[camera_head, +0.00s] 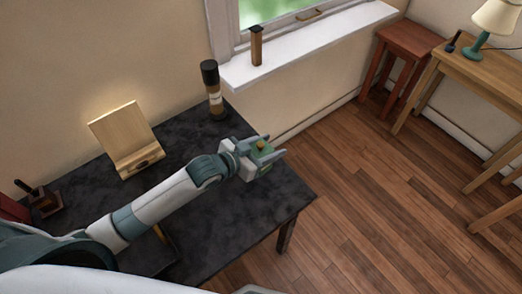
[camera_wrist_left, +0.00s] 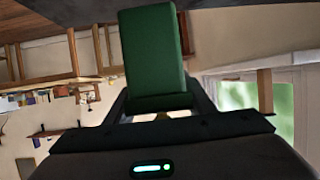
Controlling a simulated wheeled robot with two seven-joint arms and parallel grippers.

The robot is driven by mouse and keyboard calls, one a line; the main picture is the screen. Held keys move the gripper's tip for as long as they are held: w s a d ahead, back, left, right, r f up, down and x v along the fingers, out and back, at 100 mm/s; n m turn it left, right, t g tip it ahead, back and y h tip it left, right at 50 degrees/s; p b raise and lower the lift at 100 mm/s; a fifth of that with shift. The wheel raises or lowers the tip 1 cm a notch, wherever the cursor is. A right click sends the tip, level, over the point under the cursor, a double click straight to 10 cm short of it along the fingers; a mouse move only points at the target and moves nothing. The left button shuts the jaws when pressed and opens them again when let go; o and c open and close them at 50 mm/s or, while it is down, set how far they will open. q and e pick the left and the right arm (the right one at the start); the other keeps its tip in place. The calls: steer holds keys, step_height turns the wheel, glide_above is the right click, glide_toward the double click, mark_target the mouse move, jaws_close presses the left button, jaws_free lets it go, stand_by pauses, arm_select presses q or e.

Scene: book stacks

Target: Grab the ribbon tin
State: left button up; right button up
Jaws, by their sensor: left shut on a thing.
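A green tin (camera_head: 262,154) with a small yellowish knob on top is between the fingers of my left gripper (camera_head: 269,153), near the right end of the dark table. In the left wrist view the green tin (camera_wrist_left: 152,52) fills the space between the fingers, and my left gripper (camera_wrist_left: 155,100) is shut on it. The wrist view is tilted, with the room behind the tin. I cannot tell for certain whether the tin is clear of the tabletop. My right gripper is not in view.
The dark table (camera_head: 285,200) bears a wooden stand (camera_head: 125,138), a black-capped bottle (camera_head: 213,92) and a small dark holder (camera_head: 42,202). A brown bottle (camera_head: 256,46) stands on the white windowsill (camera_head: 310,45). A red stool (camera_head: 412,38) and a lamp (camera_head: 493,22) on a desk are at right.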

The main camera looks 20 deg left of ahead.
arm_select(q)
steer(key=s+d+r+b, duration=0.1)
steer(key=s+d+r, duration=0.1)
steer(key=d+r, duration=0.3)
steer(key=d, duration=0.3)
steer(key=shift+d+r, duration=0.2)
steer(key=shift+d, duration=0.1)
